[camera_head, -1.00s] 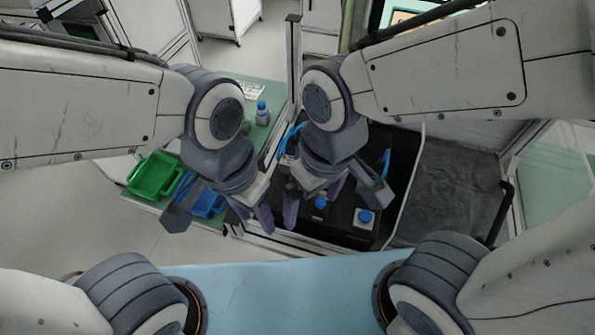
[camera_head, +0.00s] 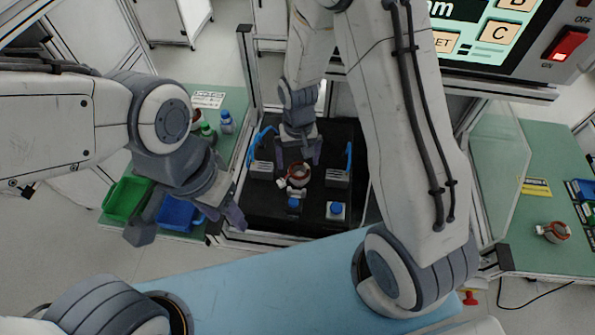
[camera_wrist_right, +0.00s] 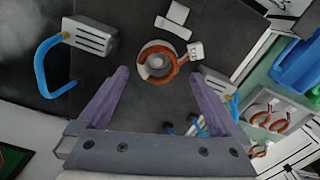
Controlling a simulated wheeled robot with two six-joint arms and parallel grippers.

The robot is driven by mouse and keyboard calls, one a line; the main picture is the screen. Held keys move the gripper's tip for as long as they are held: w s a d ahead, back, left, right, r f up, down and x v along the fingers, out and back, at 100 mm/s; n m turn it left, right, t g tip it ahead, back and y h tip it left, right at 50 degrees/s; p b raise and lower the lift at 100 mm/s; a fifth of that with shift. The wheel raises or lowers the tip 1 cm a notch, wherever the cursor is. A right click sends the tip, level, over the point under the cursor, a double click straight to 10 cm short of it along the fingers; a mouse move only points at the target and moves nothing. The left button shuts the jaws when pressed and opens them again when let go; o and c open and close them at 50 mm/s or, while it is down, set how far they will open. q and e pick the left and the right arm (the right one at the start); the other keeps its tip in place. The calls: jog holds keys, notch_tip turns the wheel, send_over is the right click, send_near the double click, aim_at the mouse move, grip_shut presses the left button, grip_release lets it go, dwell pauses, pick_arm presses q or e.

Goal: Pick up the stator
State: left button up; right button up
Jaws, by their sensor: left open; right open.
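A stator (camera_head: 298,180), a ring with copper-red windings, sits on the black platform (camera_head: 262,212) in the head view. In the right wrist view the stator (camera_wrist_right: 157,62) shows as a round ring with a pale centre and a white tag at its right. My right gripper (camera_head: 299,153) is open over the platform just behind the stator. In the right wrist view its purple fingers (camera_wrist_right: 160,77) point toward the stator, one on each side, with nothing between them gripped. My left gripper (camera_head: 222,214) is open and empty at the platform's front left.
Two grey blocks with blue hoses (camera_head: 262,168) (camera_head: 337,177) flank the stator. Blue buttons (camera_head: 337,209) stand in front of it. Green (camera_head: 127,198) and blue (camera_head: 178,214) bins lie left. Another stator (camera_head: 553,231) sits on the right green table.

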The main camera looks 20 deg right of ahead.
aim_at(299, 173)
jog(key=shift+f+p, duration=0.3)
jog(key=shift+f, duration=0.2)
jog(key=shift+d+f+p, duration=0.15)
jog(key=shift+f+p, duration=0.7)
jog(key=shift+f, duration=1.4)
jog(key=shift+c, duration=0.3)
grip_shut()
